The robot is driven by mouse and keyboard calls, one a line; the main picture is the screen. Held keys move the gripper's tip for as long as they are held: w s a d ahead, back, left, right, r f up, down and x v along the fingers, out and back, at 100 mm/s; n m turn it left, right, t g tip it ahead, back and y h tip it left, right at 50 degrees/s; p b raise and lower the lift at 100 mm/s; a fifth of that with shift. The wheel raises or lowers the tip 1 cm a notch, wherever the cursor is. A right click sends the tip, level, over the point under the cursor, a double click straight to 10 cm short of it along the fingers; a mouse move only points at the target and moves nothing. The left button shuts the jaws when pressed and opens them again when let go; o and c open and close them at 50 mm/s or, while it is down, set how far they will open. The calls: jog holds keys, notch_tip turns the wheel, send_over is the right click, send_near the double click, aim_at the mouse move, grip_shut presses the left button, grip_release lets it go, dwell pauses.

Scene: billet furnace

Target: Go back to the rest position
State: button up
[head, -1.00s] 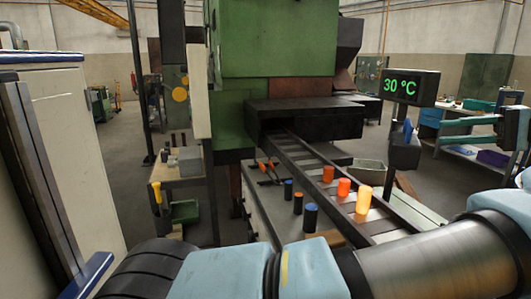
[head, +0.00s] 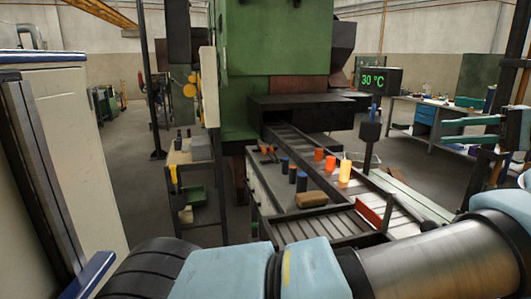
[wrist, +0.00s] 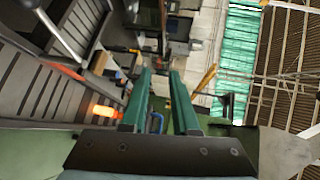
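My gripper (head: 437,131) is at the right of the head view, raised, with its two teal fingers pointing left. In the wrist view my gripper (wrist: 160,72) has its fingers apart, with a gap and only background between them. It is empty. In the head view a glowing orange billet (head: 344,171) stands beside two duller orange ones (head: 330,164) on the rack by the chute. Dark blue-topped cylinders (head: 301,181) stand to their left. The glowing billet also shows in the wrist view (wrist: 104,112).
The green furnace (head: 277,40) stands ahead, with a slatted chute (head: 300,143) below it. A display (head: 380,80) reads 30 °C. A brown block (head: 311,198) and red bar (head: 369,216) lie near the front. A small cart (head: 190,175) stands left; floor beside it is clear.

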jog(key=w+a+f+n+g+h+b, duration=0.1)
jog(key=w+a+f+g+h, duration=0.3)
jog(key=w+a, duration=1.3)
jog(key=w+a+f+g+h+b, duration=0.1)
jog(key=a+f+g, duration=0.1)
jog(key=a+f, duration=0.45)
jog(key=w+a+f+g+h, duration=0.1)
jog(key=a+f+g, duration=0.15)
jog(key=a, duration=0.75)
jog(key=s+a+f+n+h+b, duration=0.2)
jog(key=s+a+f+h, duration=0.25)
jog(key=a+f, duration=0.45)
jog(key=s+a+f+t+h, duration=0.1)
jog(key=s+f+h, duration=0.1)
jog(key=s, duration=0.5)
jog(key=s+a+f+t+h+b, duration=0.1)
jog(key=s+a+t+h, duration=0.1)
jog(key=s, duration=0.6)
jog(key=shift+f+n, duration=0.35)
jog(key=shift+n, duration=0.05)
jog(key=shift+t, duration=0.25)
